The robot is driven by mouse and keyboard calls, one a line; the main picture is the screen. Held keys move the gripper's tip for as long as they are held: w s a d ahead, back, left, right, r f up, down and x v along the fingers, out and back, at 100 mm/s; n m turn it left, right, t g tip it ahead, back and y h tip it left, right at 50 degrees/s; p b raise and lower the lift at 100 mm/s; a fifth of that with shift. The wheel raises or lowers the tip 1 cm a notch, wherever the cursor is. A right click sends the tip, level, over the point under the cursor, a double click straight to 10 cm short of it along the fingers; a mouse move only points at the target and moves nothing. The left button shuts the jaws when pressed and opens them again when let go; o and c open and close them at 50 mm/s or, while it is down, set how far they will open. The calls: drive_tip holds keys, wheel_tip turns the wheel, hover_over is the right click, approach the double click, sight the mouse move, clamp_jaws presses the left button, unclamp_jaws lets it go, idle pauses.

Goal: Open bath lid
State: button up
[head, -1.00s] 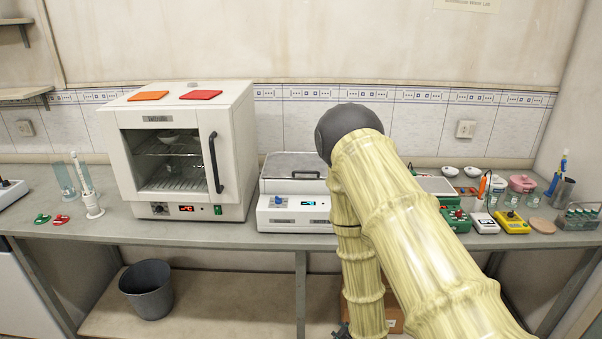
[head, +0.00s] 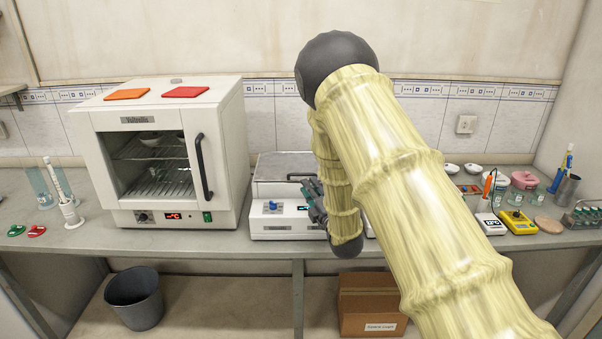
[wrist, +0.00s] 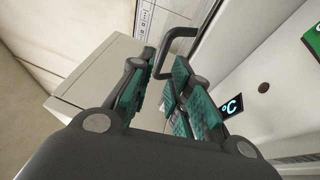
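The bath is a low white box (head: 270,222) on the bench, right of the oven, with a blue knob and a display on its front. Its grey lid (head: 275,168) lies flat and shut on top, with a dark handle (head: 298,177) at the front edge. My gripper (head: 315,200) is in front of the bath's right part, close to the handle. In the wrist view my gripper's teal-padded fingers (wrist: 160,95) stand apart with nothing between them. A dark bar handle (wrist: 181,36) shows just beyond the fingertips, not visibly gripped. My arm hides the bath's right side.
A white oven (head: 170,155) with a dark door handle stands close on the left. Right of my arm are a yellow device (head: 517,222), a white meter (head: 489,224) and several small vessels. A bin (head: 134,298) and a cardboard box (head: 370,305) sit below.

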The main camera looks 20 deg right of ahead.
sight(302, 175)
drive_tip(key=p+x, duration=0.2)
drive_tip(key=x, duration=0.5)
drive_tip(key=shift+w, duration=0.15)
drive_tip(key=shift+c, duration=0.3)
clamp_jaws()
